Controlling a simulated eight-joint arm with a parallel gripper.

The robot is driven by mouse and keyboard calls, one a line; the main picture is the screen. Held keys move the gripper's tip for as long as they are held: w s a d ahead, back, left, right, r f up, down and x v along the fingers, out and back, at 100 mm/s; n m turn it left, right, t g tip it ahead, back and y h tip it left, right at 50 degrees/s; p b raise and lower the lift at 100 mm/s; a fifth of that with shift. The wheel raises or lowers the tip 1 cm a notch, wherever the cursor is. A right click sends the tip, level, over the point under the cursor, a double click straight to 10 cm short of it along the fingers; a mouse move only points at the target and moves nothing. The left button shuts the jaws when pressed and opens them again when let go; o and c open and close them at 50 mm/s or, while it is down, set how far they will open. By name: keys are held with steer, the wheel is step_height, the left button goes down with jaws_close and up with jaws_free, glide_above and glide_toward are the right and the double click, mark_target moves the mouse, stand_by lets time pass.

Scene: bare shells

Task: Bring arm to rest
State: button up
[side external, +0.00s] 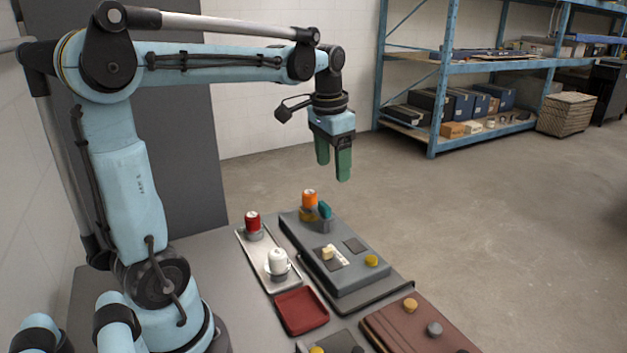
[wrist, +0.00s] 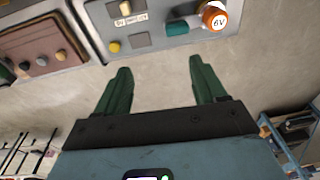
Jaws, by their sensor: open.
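My gripper (side external: 333,172) has two green fingers that stand apart with nothing between them. It hangs pointing down, well above and behind the grey panel (side external: 375,284) in the side view. In the wrist view my gripper (wrist: 157,80) is also open and empty, with bare floor between the fingers. The arm is raised, its forearm reaching out roughly level. The panel holds an orange-and-white 6V piece (wrist: 214,17), a teal piece (side external: 324,210), a pale small block (side external: 328,252) and a yellow knob (side external: 371,260).
A metal tray (side external: 283,285) left of the panel holds a red cylinder (side external: 252,220) and a white one (side external: 277,261). A red tray (side external: 301,311) and a brown panel (side external: 415,330) are nearer. Blue shelving (side external: 446,80) stands far back. Air around the gripper is clear.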

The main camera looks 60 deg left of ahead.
steer(key=s+d+f+t, duration=0.3)
steer(key=d, duration=0.3)
steer(key=s+d+f+t, duration=0.2)
steer(key=s+d+f, duration=0.1)
steer(key=d, duration=0.4)
steer(key=shift+s+d+f+t+h, duration=0.2)
steer(key=shift+t+h, duration=0.1)
steer(key=shift+t, duration=0.1)
